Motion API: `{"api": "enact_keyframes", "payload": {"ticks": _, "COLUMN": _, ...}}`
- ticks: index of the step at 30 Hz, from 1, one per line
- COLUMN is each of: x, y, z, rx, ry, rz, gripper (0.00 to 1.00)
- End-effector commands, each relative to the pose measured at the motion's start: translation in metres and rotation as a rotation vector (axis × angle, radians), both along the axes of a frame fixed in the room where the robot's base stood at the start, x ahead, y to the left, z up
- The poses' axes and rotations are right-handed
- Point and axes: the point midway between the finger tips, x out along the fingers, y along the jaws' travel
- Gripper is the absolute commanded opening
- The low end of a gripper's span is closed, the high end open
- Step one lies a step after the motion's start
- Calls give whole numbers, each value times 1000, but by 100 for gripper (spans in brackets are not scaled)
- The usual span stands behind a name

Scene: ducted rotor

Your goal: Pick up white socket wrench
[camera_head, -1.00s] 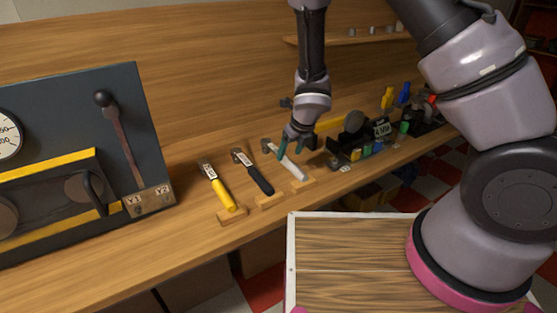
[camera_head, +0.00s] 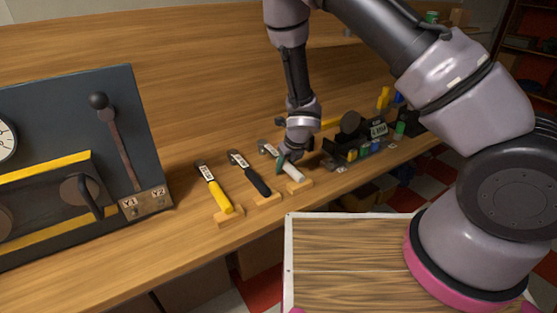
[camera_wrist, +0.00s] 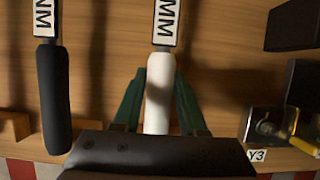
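The white socket wrench lies on a wooden rest on the bench; its white handle (camera_head: 292,173) shows in the head view. In the wrist view its white handle (camera_wrist: 160,85) points down the picture, with a labelled neck above it. My gripper (camera_head: 284,163) is at the wrench in the head view. In the wrist view my gripper (camera_wrist: 158,105) is open, with one green finger on each side of the white handle and gaps between. The lower end of the handle is hidden behind my gripper's body.
A black-handled wrench (camera_head: 256,182) and a yellow-handled wrench (camera_head: 219,196) lie to the left on wooden rests. The black handle (camera_wrist: 53,100) is left of my gripper in the wrist view. Dark fixtures (camera_head: 352,146) stand to the right. A lever panel (camera_head: 70,160) stands at far left.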

Motion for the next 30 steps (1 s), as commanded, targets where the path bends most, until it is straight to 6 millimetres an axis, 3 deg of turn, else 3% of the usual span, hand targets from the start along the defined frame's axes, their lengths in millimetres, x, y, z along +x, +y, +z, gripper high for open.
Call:
{"api": "enact_keyframes", "payload": {"ticks": 1, "x": 0, "y": 0, "z": 0, "rx": 0, "ry": 0, "rz": 0, "gripper": 18}}
{"api": "enact_keyframes", "payload": {"ticks": 3, "x": 0, "y": 0, "z": 0, "rx": 0, "ry": 0, "rz": 0, "gripper": 0}}
{"api": "enact_keyframes", "payload": {"ticks": 17, "x": 1, "y": 1, "z": 10, "rx": 3, "ry": -2, "rz": -1, "gripper": 0}}
{"api": "enact_keyframes", "payload": {"ticks": 30, "x": 1, "y": 0, "z": 83, "rx": 5, "ry": -2, "rz": -2, "gripper": 0}}
